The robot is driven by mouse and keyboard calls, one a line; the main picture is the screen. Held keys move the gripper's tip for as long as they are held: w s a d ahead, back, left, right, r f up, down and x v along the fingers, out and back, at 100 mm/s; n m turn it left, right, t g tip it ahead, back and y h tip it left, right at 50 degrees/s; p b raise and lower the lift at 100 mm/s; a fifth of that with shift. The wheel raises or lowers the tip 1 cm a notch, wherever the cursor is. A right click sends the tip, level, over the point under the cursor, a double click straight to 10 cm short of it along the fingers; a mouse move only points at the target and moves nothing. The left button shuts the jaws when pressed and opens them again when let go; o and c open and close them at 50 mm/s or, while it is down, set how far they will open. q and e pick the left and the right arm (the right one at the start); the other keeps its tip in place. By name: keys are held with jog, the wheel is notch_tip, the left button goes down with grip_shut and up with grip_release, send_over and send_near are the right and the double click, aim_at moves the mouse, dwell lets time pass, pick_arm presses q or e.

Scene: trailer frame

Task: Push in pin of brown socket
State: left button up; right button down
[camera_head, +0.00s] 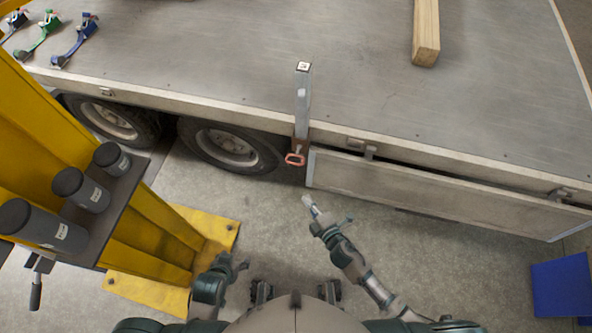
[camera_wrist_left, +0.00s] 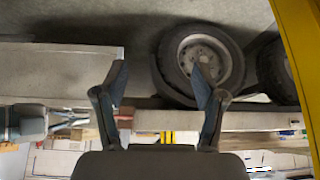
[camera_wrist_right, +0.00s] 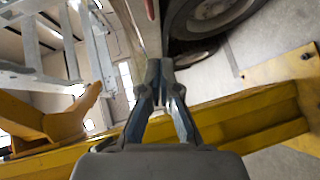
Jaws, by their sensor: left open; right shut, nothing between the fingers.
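A grey post (camera_head: 302,95) stands upright at the near edge of the trailer, its lower end in the brown socket (camera_head: 301,131). A reddish ring-shaped pin handle (camera_head: 295,159) sticks out at the front of the socket. How deep the pin sits cannot be told. My right gripper (camera_head: 307,200) is shut and empty, below and slightly right of the pin handle, apart from it. Its closed fingertips show in the right wrist view (camera_wrist_right: 160,66). My left gripper (camera_head: 240,265) is lower left, open and empty; its spread fingers show in the left wrist view (camera_wrist_left: 160,72).
The trailer bed (camera_head: 200,60) carries a wooden beam (camera_head: 426,35) and several coloured clamps at the far left. A side panel (camera_head: 450,195) hangs right of the socket; wheels (camera_head: 230,147) are left of it. A yellow column (camera_head: 130,210) with dark canisters stands left.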

pick_arm(q)
jog(key=shift+a+r, duration=0.2)
jog(key=shift+r, duration=0.3)
pick_arm(e)
jog(key=shift+a+r, duration=0.45)
jog(key=shift+r, duration=0.1)
pick_arm(q)
jog(key=w+d+r+t+h+b, duration=0.1)
jog(key=w+d+r+t+b, duration=0.1)
jog(key=w, duration=0.5)
jog(key=shift+w+d+r+t+h+b, duration=0.45)
jog(key=shift+r+t, duration=0.55)
jog(key=shift+t, duration=0.7)
pick_arm(e)
send_near(296, 155)
jog(key=shift+w+a+f, duration=0.35)
jog(key=shift+a, duration=0.45)
jog(key=shift+w+a+f, duration=0.3)
jog(key=shift+w+a, duration=0.05)
jog(key=shift+a, duration=0.45)
jog(key=shift+w+a+f, duration=0.35)
jog(key=shift+a, duration=0.45)
pick_arm(q)
jog(key=shift+s+d, duration=0.1)
jog(key=shift+s, duration=0.05)
